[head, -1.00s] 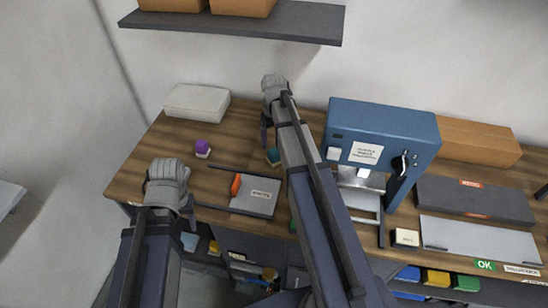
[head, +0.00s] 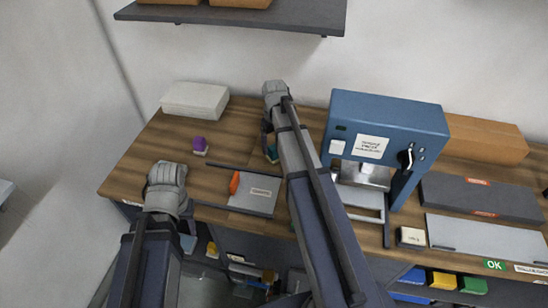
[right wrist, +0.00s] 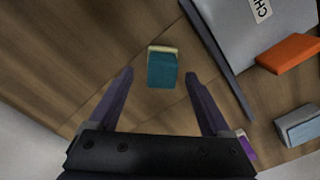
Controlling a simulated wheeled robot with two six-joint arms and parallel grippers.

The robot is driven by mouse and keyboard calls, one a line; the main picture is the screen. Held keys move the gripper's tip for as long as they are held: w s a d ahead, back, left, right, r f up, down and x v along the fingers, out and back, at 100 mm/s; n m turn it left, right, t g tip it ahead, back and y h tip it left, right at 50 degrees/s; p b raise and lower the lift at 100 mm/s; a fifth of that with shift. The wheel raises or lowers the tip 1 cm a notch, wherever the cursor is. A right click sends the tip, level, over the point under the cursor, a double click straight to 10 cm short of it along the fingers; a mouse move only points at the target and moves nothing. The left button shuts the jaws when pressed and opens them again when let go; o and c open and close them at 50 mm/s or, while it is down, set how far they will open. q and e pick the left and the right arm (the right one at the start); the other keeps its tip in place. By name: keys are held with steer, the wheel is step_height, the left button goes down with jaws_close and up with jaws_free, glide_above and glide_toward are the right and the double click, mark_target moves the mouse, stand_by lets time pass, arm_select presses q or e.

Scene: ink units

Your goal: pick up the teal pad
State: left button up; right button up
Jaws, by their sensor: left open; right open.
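The teal pad (head: 272,153) is a small teal block with a pale cream end, lying on the wooden bench. My right arm partly hides it in the head view. In the right wrist view the teal pad (right wrist: 162,70) lies ahead of my right gripper (right wrist: 159,78), lined up between its two spread fingers. That gripper is open and empty; whether its tips are level with the pad is hard to tell. In the head view my right gripper (head: 267,127) is just beyond the pad. My left gripper (head: 186,208) is open by the bench's front left edge.
A purple pad (head: 199,144) stands to the left. A blue press (head: 385,125) stands to the right. A white box (head: 195,100) is at the back left.

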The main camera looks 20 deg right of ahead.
mark_target(274, 148)
step_height(274, 148, down, 4)
steer(key=b, duration=0.2)
steer(key=shift+s+a+r+b, duration=0.1)
steer(key=shift+r+b, duration=0.15)
steer(key=shift+b, duration=0.05)
steer(key=shift+r, duration=0.1)
jaws_close()
